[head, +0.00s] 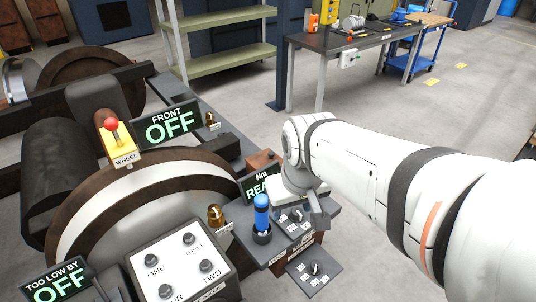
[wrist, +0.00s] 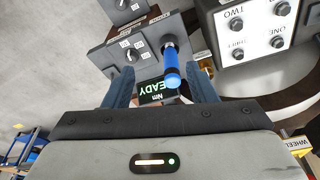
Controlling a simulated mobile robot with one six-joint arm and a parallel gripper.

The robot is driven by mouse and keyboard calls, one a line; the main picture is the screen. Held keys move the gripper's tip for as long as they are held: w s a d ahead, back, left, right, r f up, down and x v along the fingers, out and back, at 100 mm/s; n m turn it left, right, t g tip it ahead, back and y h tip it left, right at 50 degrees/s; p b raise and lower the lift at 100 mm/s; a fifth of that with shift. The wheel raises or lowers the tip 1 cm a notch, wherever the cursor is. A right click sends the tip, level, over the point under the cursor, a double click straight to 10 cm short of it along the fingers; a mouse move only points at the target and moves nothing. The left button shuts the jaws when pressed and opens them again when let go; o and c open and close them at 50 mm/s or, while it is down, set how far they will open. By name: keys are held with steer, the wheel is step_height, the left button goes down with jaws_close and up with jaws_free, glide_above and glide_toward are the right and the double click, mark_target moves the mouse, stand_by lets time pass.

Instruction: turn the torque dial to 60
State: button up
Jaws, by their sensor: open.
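Two small dark plates each carry a black knob with several pale labels. One knob (head: 296,215) is on the grey shelf beside a blue-handled tool (head: 261,213); the other (head: 315,269) is on a lower front plate. The labels are too small to read, so I cannot tell which is the torque dial or its setting. The wrist view shows the shelf knob (wrist: 131,54) and the other knob (wrist: 121,4). My gripper (wrist: 161,84) is open and empty, its fingers spread, with the blue handle (wrist: 172,66) appearing between them. In the head view it is right of the blue handle.
An Nm display (wrist: 157,90) reading READY stands behind the blue tool. A red-knobbed lever (head: 112,128) sits above.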

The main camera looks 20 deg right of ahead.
steer(key=shift+o, duration=0.6)
steer(key=w+d+f+n+b, duration=0.2)
steer(key=w+f+n+b, duration=0.1)
steer(key=w+f+b, duration=0.2)
steer(key=w+d+f+n+g+b, duration=0.1)
steer(key=w+d+f+n+b, duration=0.1)
steer(key=w+f+b, duration=0.3)
step_height(320, 180, down, 2)
steer(key=shift+w+d+f+n+g+b, duration=0.1)
steer(key=shift+w+d+n+g+b, duration=0.25)
steer(key=shift+w, duration=0.4)
steer(key=n+b, duration=0.5)
steer(key=b, duration=0.2)
glide_above(297, 211)
steer(key=shift+g, duration=0.45)
step_height(297, 211, down, 10)
steer(key=shift+r, duration=0.1)
steer(key=shift+w+d+f+n, duration=0.1)
steer(key=shift+f+n, duration=0.15)
steer(key=shift+f, duration=0.1)
step_height(297, 211, down, 7)
steer(key=shift+f+b, duration=0.1)
steer(key=shift+b, duration=0.6)
